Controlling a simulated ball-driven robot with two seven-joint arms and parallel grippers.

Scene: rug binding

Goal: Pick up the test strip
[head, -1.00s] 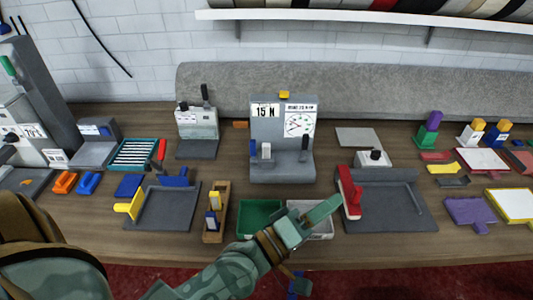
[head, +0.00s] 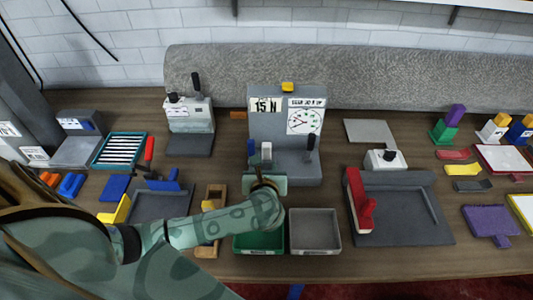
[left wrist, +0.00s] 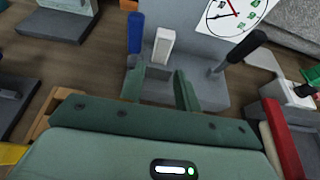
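My left gripper (head: 265,183) is in front of the grey gauge tester (head: 262,110) marked 15 N, over its base. In the left wrist view its two green fingers (left wrist: 163,88) are apart with nothing between them. Just beyond the fingertips are a white block (left wrist: 163,46) and a blue post (left wrist: 135,33) on the tester. A teal tray (head: 143,145) at the left holds several white strips (head: 120,151) on a dark bed. I cannot tell which piece is the test strip. My right gripper is not in view.
A green bin (head: 259,243) and a grey bin (head: 315,232) stand at the front edge. A wooden holder (head: 207,249) and a fixture with a red bar (head: 360,204) flank them. A black lever (left wrist: 240,52) rises right of the fingers.

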